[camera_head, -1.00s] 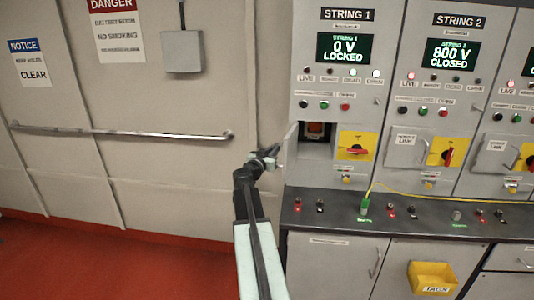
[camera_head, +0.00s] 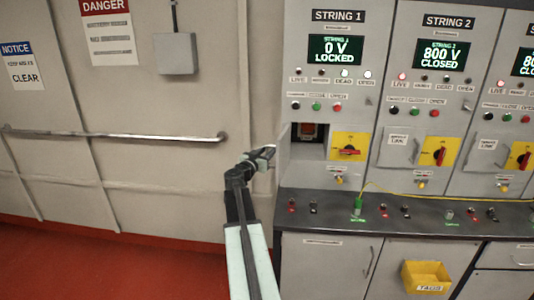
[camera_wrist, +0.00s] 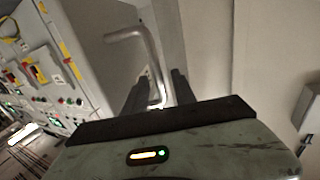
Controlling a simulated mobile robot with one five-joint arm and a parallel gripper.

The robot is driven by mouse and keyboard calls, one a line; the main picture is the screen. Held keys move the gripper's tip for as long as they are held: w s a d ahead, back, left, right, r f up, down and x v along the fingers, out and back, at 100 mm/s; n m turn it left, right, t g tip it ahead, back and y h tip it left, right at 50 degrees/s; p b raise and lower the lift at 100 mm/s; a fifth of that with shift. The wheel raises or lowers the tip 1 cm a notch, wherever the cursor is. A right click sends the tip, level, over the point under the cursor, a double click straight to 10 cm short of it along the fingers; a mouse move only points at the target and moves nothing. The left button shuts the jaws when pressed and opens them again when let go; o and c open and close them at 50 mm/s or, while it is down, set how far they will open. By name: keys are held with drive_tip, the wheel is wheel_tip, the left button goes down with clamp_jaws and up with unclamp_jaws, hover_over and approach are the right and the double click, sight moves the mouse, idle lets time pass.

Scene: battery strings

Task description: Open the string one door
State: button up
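The string one door (camera_head: 285,147) stands swung open to the left of its compartment (camera_head: 308,137), seen nearly edge-on in the head view. A red-orange part shows inside the dark compartment. My gripper (camera_head: 270,153) is just left of the open door. In the wrist view, the bent metal door handle (camera_wrist: 148,58) stands out from the grey door panel (camera_wrist: 95,30). My gripper's two dark fingers (camera_wrist: 160,88) are apart, with the lower part of the handle between them. Whether either finger touches the handle is unclear.
The string one display (camera_head: 335,49) reads 0 V LOCKED. A yellow rotary switch plate (camera_head: 349,139) is right of the compartment. A dark counter (camera_head: 420,213) with a yellow bin (camera_head: 427,278) below runs along the front. A wall handrail (camera_head: 110,136) lies left.

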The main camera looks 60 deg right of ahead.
drive_tip(key=a, duration=0.7)
drive_tip(key=shift+s+a, duration=0.4)
drive_tip(key=shift+w, duration=0.1)
